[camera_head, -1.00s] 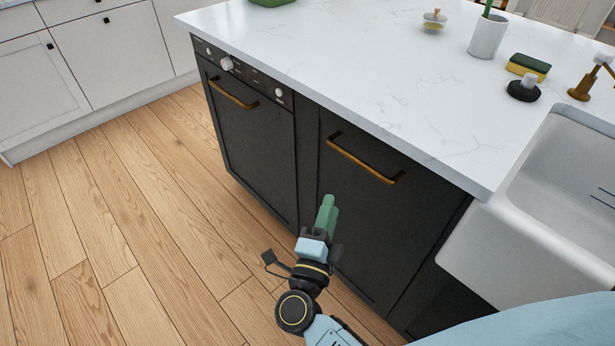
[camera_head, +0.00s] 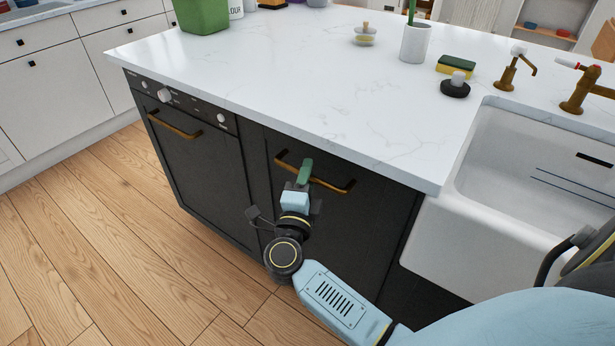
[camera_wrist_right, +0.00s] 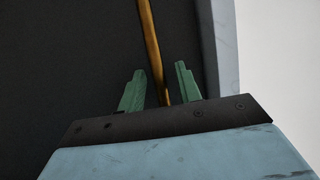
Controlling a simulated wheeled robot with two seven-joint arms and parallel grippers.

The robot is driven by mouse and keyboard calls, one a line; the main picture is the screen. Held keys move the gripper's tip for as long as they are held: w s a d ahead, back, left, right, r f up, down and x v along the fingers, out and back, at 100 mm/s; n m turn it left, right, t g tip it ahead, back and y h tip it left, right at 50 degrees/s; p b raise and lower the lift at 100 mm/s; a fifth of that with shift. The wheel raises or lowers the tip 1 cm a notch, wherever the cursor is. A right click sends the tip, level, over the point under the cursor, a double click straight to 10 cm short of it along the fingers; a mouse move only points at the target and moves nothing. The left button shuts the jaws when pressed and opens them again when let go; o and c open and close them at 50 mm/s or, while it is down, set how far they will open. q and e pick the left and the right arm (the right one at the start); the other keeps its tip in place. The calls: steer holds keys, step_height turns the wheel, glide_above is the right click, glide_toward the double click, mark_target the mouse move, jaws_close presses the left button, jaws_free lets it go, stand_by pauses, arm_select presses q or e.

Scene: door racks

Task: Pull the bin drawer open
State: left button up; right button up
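The bin drawer appears to be the dark front (camera_head: 375,220) beside the sink, and it is flush with the cabinet. Its long brass handle (camera_head: 335,186) runs under the counter edge. My right gripper (camera_head: 305,170) is at the handle, its green fingers overlapping the handle's middle. In the right wrist view the gripper (camera_wrist_right: 160,75) is open, with the brass handle (camera_wrist_right: 150,40) passing between the two fingers and a gap showing on each side. My left gripper is not in view.
A dishwasher (camera_head: 200,165) with knobs and a brass handle is left of the drawer. The white countertop (camera_head: 300,90) overhangs above. A white sink (camera_head: 480,235) stands right. Wooden floor (camera_head: 110,240) lies clear in front.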

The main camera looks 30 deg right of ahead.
steer(key=shift+w+d, duration=0.1)
steer(key=shift+c, duration=0.2)
jaws_close()
